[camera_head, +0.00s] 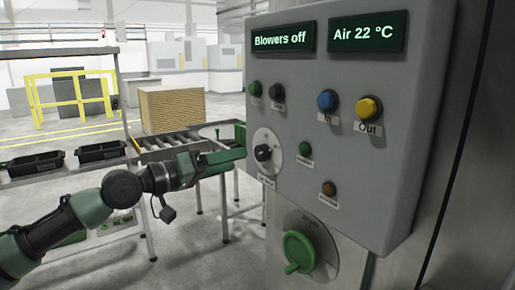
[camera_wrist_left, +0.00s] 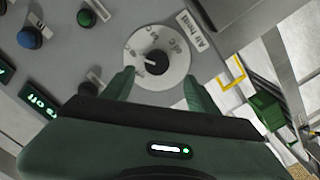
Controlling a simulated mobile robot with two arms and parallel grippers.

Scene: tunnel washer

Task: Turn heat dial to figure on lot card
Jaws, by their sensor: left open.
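The heat dial (camera_head: 263,153) is a black knob on a round white scale plate on the grey control panel. In the left wrist view the dial (camera_wrist_left: 157,62) has a label reading "Air heat" beside it; its scale figures are too small to read surely. My left gripper (camera_head: 241,144) is open just left of the dial in the head view. In the left wrist view its two green fingertips (camera_wrist_left: 158,84) point at the dial from either side, and nothing is between them. Contact with the knob cannot be told. I see no lot card. My right gripper is not in view.
The panel has displays reading "Blowers off" (camera_head: 283,39) and "Air 22 °C" (camera_head: 363,32). A large green handle (camera_head: 298,251) protrudes below. A roller conveyor (camera_head: 175,141) stands behind my left arm.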

